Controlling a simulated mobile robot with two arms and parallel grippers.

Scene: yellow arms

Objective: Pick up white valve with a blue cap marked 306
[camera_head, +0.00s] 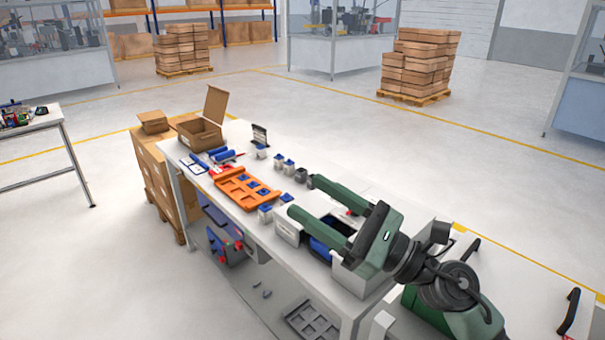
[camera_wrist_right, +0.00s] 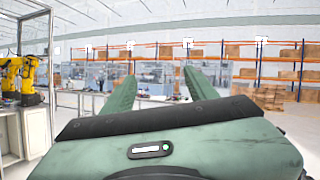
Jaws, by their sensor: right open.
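Several small white valves with blue caps stand on the white workbench (camera_head: 222,190). Two stand close together, one valve (camera_head: 278,160) and its neighbour (camera_head: 289,165), behind the orange tray (camera_head: 232,190). Another valve (camera_head: 265,213) stands at the tray's right end, near a further one (camera_head: 286,198). The markings are too small to read, so I cannot tell which is 306. My right gripper (camera_head: 302,195) is open and empty, its long green fingers reaching left over the bench near these valves. The fingers also show open in the right wrist view (camera_wrist_right: 160,82). My left gripper is not in view.
An open cardboard box (camera_head: 200,135) stands at the bench's far left end. Blue items (camera_head: 222,154) lie near it. Stacked boxes on pallets (camera_head: 415,66) stand farther back across open floor.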

